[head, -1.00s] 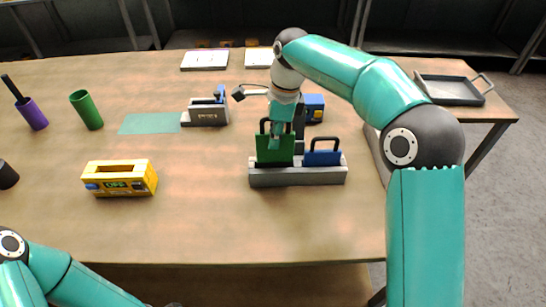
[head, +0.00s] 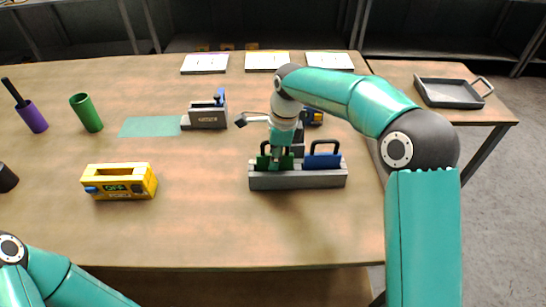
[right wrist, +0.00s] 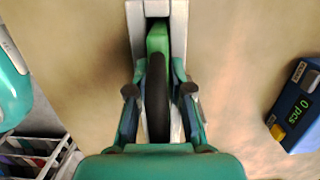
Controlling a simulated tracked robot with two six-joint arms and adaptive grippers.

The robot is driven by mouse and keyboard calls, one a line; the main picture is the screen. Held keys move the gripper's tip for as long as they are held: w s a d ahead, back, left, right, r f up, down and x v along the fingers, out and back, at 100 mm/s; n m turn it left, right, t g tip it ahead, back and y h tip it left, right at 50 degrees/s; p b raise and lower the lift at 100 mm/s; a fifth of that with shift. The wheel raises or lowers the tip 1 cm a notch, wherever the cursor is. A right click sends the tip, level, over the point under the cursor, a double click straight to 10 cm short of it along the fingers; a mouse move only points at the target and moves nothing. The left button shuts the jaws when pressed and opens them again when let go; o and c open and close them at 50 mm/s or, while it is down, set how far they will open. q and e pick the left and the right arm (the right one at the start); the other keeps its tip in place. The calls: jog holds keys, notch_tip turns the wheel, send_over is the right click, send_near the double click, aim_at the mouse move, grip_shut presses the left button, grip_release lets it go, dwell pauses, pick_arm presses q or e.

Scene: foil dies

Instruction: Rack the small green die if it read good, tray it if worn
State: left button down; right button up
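The small green die (head: 264,162) sits low in the left part of the grey rack (head: 300,180), its black handle up. The blue die (head: 322,161) stands to its right in the same rack. My right gripper (head: 280,160) is down at the green die. In the right wrist view the fingers (right wrist: 159,75) stand on both sides of the black handle (right wrist: 158,105), with narrow gaps showing, so it looks open. The green die (right wrist: 157,40) is in the rack slot (right wrist: 180,25). My left gripper is out of view. The worn tray (head: 450,104) is empty on the side table.
A yellow gauge (head: 120,181) reading OFF stands at left. A grey fixture (head: 207,117) is beside a green mat (head: 151,126). Green (head: 87,112) and purple (head: 33,115) cups stand far left. A blue counter (right wrist: 300,107) reads 0 pcs. The front middle of the table is clear.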

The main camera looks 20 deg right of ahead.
jog(key=shift+o, duration=1.2)
jog(key=shift+r, duration=0.1)
jog(key=r, duration=0.4)
jog(key=d+r, duration=0.1)
jog(key=r, duration=0.3)
jog(key=r+p, duration=0.1)
jog(key=r, duration=0.3)
jog(key=shift+s+d, duration=0.2)
jog(key=shift+d, duration=0.2)
jog(key=shift+f, duration=0.1)
